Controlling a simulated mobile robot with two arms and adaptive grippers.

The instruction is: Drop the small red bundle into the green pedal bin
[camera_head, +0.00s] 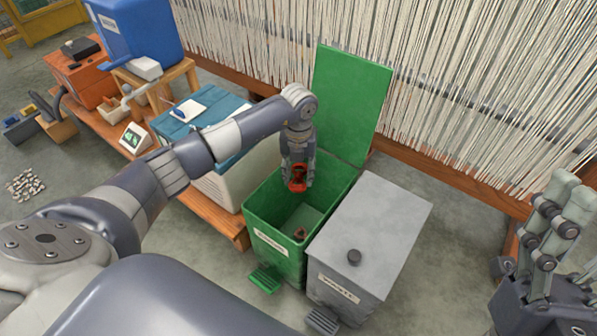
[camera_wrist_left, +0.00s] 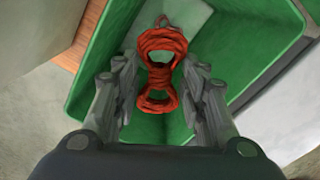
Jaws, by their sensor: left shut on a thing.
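The small red bundle (camera_head: 298,178) is a twisted skein, pinched at its middle. My left gripper (camera_head: 298,168) is shut on it and holds it over the open mouth of the green pedal bin (camera_head: 275,256). In the left wrist view the bundle (camera_wrist_left: 160,72) sits between the two fingers, with the green bin wall (camera_wrist_left: 95,75) around and below it. The bin's lid (camera_head: 348,105) stands up at the back. A small reddish-brown piece (camera_head: 300,234) lies inside the bin. My right gripper (camera_head: 560,235) is at the right edge, away from the bins; its opening is unclear.
A grey pedal bin (camera_head: 375,225) with its lid down stands close on the right of the green one. A low wooden bench with a teal-topped box (camera_head: 205,110) is on the left. Hanging white yarn (camera_head: 450,85) lines the back. Floor is clear at the right.

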